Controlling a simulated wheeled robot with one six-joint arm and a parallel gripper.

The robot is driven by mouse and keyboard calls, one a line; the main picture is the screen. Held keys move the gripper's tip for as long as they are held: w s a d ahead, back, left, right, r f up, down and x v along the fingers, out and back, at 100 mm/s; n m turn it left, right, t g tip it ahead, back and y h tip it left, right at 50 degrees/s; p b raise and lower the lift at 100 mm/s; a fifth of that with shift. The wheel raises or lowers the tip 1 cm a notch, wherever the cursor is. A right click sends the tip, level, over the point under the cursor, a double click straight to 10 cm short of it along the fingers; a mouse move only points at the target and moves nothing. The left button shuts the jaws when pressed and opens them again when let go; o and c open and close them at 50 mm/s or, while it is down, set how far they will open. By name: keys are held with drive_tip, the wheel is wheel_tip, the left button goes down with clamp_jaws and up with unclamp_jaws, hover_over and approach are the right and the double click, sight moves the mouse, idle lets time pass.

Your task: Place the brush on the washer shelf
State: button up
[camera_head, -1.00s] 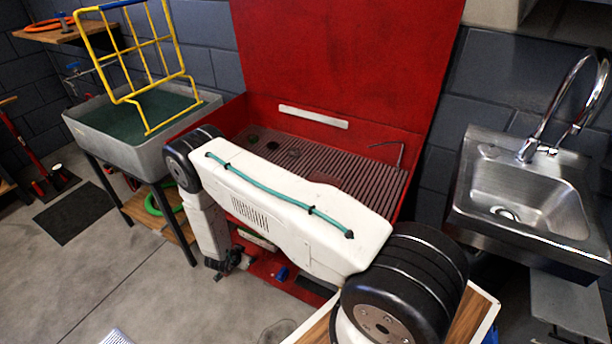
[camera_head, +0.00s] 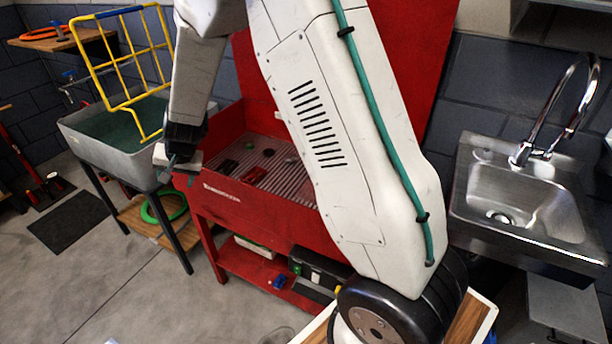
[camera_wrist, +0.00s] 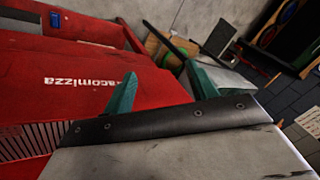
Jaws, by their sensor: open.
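The red washer (camera_head: 230,197) stands in the middle of the head view. Its low shelf (camera_head: 238,263) shows beneath the basin. My gripper (camera_head: 170,172) is beside the washer's front left corner, at about rim height. In the wrist view its teal fingers (camera_wrist: 160,70) stand apart with nothing visible between them, facing across the washer's red front. Small dark objects (camera_head: 228,167) lie on the ribbed basin floor. A blue item (camera_head: 278,282) and a pale and green item (camera_head: 254,246) are on the shelf. I cannot tell which, if any, is the brush.
A grey tub (camera_head: 115,155) on dark legs, with a yellow rack (camera_head: 128,60), stands close on the left. A black case (camera_head: 318,268) takes the shelf's right part. A steel sink (camera_head: 520,200) is on the right. The floor (camera_head: 130,265) in front is mostly clear.

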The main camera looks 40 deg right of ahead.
drive_tip(key=s+d+r+n+g, duration=0.1)
drive_tip(key=s+r+n, duration=0.1)
drive_tip(key=s+r, duration=0.75)
drive_tip(key=s+d+r+n+g, duration=0.1)
drive_tip(key=s+d+r+n, duration=0.1)
drive_tip(key=s+r, duration=0.7)
drive_tip(key=s+d+r+n+g+h, duration=0.1)
drive_tip(key=s+d, duration=0.2)
drive_tip(key=s, duration=0.8)
drive_tip(key=s+d+r+n+h, duration=0.1)
drive_tip(key=s+d, duration=0.2)
drive_tip(key=s, duration=0.9)
drive_tip(key=shift+g, duration=0.4)
drive_tip(key=shift+r, duration=0.1)
